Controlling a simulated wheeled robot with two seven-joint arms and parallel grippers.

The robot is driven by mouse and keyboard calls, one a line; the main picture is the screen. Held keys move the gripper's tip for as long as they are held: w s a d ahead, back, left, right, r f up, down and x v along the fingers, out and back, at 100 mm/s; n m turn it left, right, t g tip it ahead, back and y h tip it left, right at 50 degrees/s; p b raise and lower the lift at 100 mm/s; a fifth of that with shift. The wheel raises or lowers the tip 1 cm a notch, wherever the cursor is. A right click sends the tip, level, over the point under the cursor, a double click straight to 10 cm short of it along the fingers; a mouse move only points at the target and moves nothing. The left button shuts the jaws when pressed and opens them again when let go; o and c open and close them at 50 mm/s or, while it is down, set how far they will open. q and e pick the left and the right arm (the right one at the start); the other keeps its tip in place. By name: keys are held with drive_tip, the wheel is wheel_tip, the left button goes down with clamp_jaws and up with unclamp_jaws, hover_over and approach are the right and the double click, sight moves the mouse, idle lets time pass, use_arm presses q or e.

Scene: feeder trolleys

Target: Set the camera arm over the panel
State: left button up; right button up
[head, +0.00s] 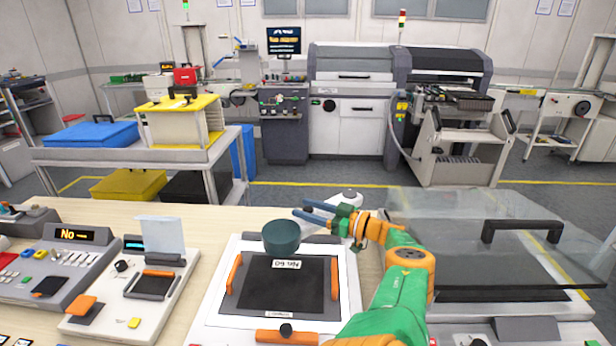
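The dark panel (258,289) lies flat in a white fixture (212,302) on the bench, with a "No 60" label on it. A dark teal cylinder (282,237), which looks like the camera head, stands over the panel's far edge. A white rounded part (347,199), perhaps of the camera arm, shows behind my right gripper; any link between it and the cylinder is hidden. My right gripper (299,207) points left, just above and beyond the cylinder. Its two blue-grey fingers are apart and nothing shows between them. My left gripper is not in view.
Orange handles (234,274) flank the panel, with an orange bar (287,336) in front. A clear lid with a black handle (521,230) covers a unit at the right. Control boxes (60,260) stand at the left. The wooden bench beyond the fixture is partly clear.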

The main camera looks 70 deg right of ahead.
drive_tip(key=shift+w, duration=0.15)
wheel_tip(320, 180, up, 4)
drive_tip(key=p, duration=0.3)
drive_tip(key=shift+r+p, duration=0.1)
drive_tip(key=shift+p, duration=0.25)
drive_tip(key=s+a+r+p, duration=0.2)
drive_tip(key=a+r+p, duration=0.1)
drive_tip(key=a, duration=0.1)
drive_tip(key=s+a+r+p, duration=0.2)
drive_tip(key=a+r+p, duration=0.1)
drive_tip(key=a, duration=0.1)
drive_tip(key=s+a+r+p, duration=0.2)
drive_tip(key=a+p, duration=0.2)
drive_tip(key=shift+a+r, duration=0.35)
drive_tip(key=shift+r, duration=0.05)
